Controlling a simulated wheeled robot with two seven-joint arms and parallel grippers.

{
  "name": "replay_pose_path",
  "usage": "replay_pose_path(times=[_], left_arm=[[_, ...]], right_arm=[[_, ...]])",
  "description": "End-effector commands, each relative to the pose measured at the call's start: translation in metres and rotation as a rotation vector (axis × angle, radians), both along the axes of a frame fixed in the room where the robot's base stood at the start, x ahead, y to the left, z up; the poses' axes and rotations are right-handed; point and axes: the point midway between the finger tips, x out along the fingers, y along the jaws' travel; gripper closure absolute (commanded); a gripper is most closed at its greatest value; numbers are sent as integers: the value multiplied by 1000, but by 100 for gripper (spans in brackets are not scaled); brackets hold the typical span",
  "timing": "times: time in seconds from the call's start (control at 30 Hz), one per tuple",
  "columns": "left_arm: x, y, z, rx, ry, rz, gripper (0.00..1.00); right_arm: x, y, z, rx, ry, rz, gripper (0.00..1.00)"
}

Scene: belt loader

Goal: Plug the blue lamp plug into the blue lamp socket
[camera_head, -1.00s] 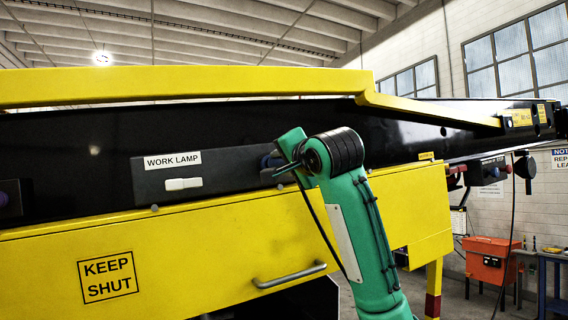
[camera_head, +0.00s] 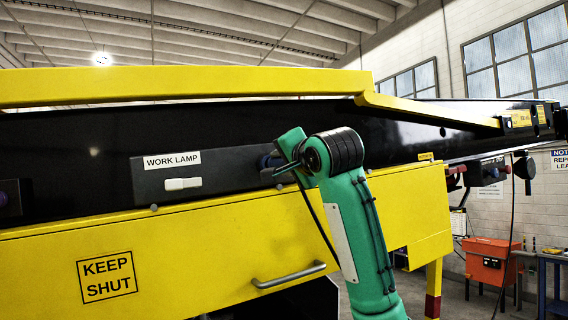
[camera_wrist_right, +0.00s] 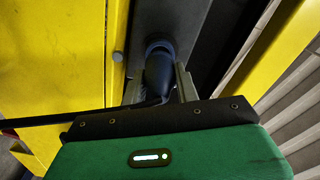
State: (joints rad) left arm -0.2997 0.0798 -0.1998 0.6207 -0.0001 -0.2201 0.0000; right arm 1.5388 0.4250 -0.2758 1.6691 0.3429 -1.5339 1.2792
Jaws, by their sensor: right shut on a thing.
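The blue plug (camera_wrist_right: 159,75) is a dark blue cylinder between the two fingers of my right gripper (camera_wrist_right: 160,85), which is shut on it. Its far end meets a dark round collar, the blue socket (camera_wrist_right: 158,46), on the dark panel; how deep it sits cannot be told. In the head view my right gripper (camera_head: 282,166) is at the right end of the WORK LAMP box (camera_head: 220,172), and a little of the blue socket (camera_head: 268,161) shows beside it. A black cable hangs below the gripper. My left gripper is not in view.
The box carries a white switch (camera_head: 183,184). A yellow rail (camera_head: 190,87) runs above, and a yellow cover (camera_head: 200,245) marked KEEP SHUT with a grey handle (camera_head: 289,275) lies below. A purple knob (camera_head: 4,198) is at the far left.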

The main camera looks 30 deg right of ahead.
Motion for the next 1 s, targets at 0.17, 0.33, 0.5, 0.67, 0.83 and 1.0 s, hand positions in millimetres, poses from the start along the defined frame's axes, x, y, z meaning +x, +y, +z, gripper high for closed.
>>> replay_pose_path(times=[0.17,0.33,0.5,0.67,0.83,1.0], left_arm=[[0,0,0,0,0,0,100],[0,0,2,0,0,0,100],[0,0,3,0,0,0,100],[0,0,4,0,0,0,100],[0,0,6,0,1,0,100],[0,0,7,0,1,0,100]], right_arm=[[0,0,1,0,-1,1,100],[3,0,1,1,-1,1,100],[8,0,1,1,0,1,100],[12,-1,1,2,0,0,100],[16,-1,1,2,0,0,100],[20,-2,1,1,0,0,100]])
